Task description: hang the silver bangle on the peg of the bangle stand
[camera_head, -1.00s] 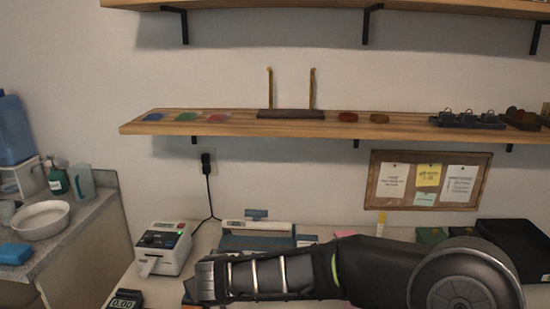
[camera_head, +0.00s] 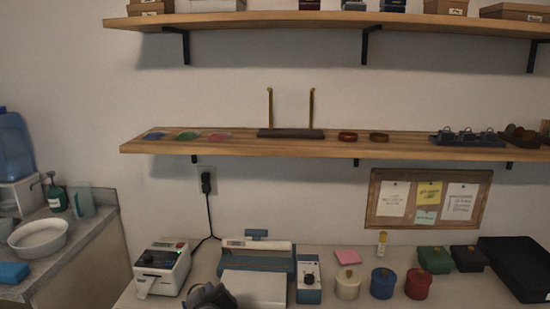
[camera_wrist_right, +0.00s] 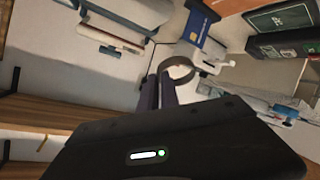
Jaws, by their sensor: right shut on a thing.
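The bangle stand (camera_head: 290,133) is on the lower wall shelf in the head view. It has a dark base and two thin upright brass-coloured pegs, left (camera_head: 269,108) and right (camera_head: 311,108). Both pegs look bare. In the right wrist view my right gripper (camera_wrist_right: 159,88) is shut on the silver bangle (camera_wrist_right: 177,60), a ring sticking out beyond the fingers. My left gripper is out of view.
The lower shelf (camera_head: 390,149) also holds coloured discs left of the stand, and red and olive round items (camera_head: 347,137) close to its right. An upper shelf (camera_head: 290,20) hangs above. The table below carries a label printer (camera_head: 160,268), devices and several round pots.

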